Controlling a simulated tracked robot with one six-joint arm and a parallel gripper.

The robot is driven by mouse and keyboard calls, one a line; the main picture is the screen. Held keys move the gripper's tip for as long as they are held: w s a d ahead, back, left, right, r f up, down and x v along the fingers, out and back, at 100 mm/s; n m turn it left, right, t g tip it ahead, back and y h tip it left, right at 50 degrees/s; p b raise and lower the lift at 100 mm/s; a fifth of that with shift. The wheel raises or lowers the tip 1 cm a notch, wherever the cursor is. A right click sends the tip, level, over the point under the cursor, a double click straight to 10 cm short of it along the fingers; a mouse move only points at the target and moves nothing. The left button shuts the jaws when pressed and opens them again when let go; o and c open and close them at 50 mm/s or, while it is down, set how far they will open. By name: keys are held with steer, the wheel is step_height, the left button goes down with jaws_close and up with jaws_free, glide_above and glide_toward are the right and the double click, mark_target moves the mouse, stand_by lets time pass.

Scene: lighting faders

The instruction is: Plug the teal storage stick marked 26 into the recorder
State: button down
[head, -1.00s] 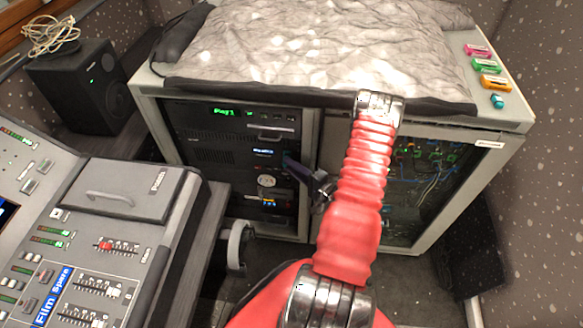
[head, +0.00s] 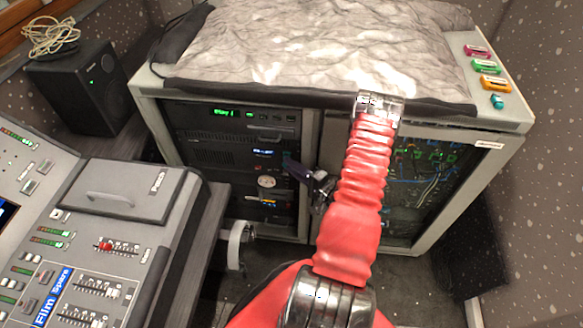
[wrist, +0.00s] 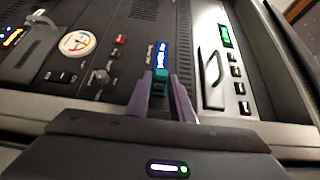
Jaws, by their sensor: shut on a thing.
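My gripper (wrist: 161,90) has its purple fingers shut on a small teal stick (wrist: 161,75). The stick is in front of the recorder's face, just below a small lit blue display (wrist: 160,54). I cannot tell whether its end is inside a port, and its number is not readable. In the head view my gripper (head: 298,171) is at the rack front, right of the recorder's lit display (head: 264,152). The stick is not clear in the head view, where the gripper and wrist hide it.
Pink (head: 477,50), green (head: 486,66) and orange (head: 495,83) labelled pieces and a small teal piece (head: 498,101) lie on the cabinet's right top. A grey cloth (head: 320,45) covers the rest. A mixing desk (head: 130,225) is at left. A handle (wrist: 213,80) juts beside the fingers.

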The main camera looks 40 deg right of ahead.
steer(key=shift+d, duration=0.2)
steer(key=c, duration=1.5)
jaws_free()
steer(key=shift+a, duration=0.1)
steer(key=shift+o, duration=0.2)
steer(key=shift+s, duration=0.1)
steer(key=s, duration=1.3)
steer(key=shift+s+d, duration=0.3)
steer(key=shift+d, duration=0.05)
